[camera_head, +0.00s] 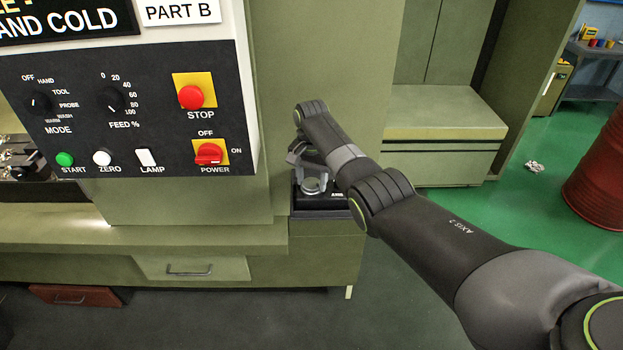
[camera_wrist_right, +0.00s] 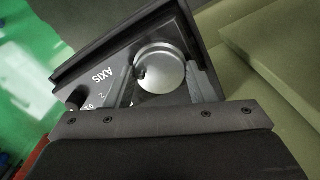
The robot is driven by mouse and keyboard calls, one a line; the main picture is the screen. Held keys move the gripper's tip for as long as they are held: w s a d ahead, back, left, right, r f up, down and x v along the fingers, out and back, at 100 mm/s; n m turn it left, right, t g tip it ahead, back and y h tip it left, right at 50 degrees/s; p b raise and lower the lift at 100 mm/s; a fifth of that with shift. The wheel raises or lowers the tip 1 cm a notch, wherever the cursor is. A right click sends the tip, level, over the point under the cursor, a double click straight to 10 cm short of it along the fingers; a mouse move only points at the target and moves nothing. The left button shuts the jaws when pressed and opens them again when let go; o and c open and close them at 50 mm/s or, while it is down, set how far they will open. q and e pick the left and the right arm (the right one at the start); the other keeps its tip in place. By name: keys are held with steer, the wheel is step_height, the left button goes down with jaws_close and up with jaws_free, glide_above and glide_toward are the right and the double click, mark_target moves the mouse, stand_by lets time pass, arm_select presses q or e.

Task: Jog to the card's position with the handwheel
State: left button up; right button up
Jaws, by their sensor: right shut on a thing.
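The handwheel (camera_head: 314,186) is a small silver disc on a black box (camera_head: 335,201) marked AXIS, on the green cabinet's ledge. In the right wrist view the handwheel (camera_wrist_right: 160,68) shows its round face with a small dark spot at its left. My right gripper (camera_head: 308,174) reaches down over it. In the wrist view its grey fingers (camera_wrist_right: 165,86) stand on both sides of the wheel, shut on it. A small black knob (camera_wrist_right: 77,97) sits beside the AXIS lettering. I cannot make out a position card. My left gripper is not in view.
The black control panel (camera_head: 130,125) left of my right arm carries a red STOP button (camera_head: 191,97), a red POWER switch (camera_head: 209,153) and dials. A PART B sign (camera_head: 180,11) hangs above. A red drum (camera_head: 603,175) stands at the far right. The green floor between is mostly clear.

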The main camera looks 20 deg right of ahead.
stand_by(0.3)
steer(key=o, duration=1)
steer(key=shift+r, duration=0.1)
